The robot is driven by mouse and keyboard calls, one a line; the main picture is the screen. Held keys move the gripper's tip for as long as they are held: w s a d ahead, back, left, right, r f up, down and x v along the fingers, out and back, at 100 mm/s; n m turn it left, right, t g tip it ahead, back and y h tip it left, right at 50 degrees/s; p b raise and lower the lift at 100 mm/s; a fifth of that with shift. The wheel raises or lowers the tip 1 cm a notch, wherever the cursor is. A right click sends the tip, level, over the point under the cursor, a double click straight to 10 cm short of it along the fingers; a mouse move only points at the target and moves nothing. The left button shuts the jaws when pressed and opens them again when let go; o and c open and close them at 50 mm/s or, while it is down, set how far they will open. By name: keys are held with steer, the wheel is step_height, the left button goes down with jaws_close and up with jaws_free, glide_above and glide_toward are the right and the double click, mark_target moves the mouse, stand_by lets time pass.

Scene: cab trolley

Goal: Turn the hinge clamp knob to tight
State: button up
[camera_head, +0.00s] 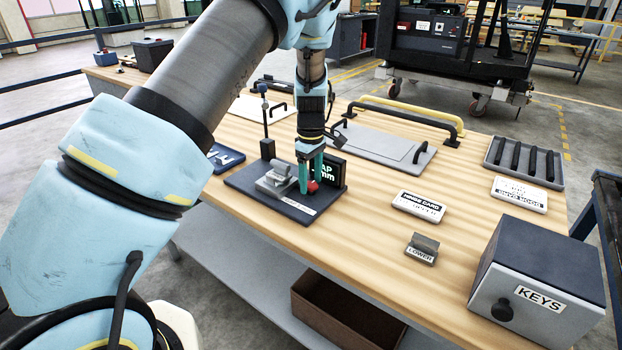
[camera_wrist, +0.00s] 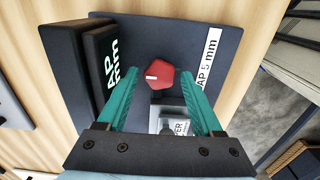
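The hinge clamp knob is a red, many-sided knob (camera_head: 313,186) on a dark base plate (camera_head: 290,206) on the wooden table. In the wrist view the red knob (camera_wrist: 160,74) shows a short white mark on its left part. My gripper (camera_head: 312,178) points down at the knob with two teal fingers. In the wrist view my gripper (camera_wrist: 160,85) is open, one finger on each side, with a gap between each finger and the knob. A grey metal hinge block (camera_head: 278,178) sits beside it on the plate and is partly hidden behind the fingers.
A dark display (camera_head: 331,170) reading "AP mm" stands close beside the fingers. A thin post (camera_head: 266,130) rises behind the plate. A grey panel with handles (camera_head: 378,143), label cards (camera_head: 419,206) and a keys box (camera_head: 540,280) lie rightward.

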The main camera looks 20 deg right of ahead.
jaws_close()
stand_by(0.3)
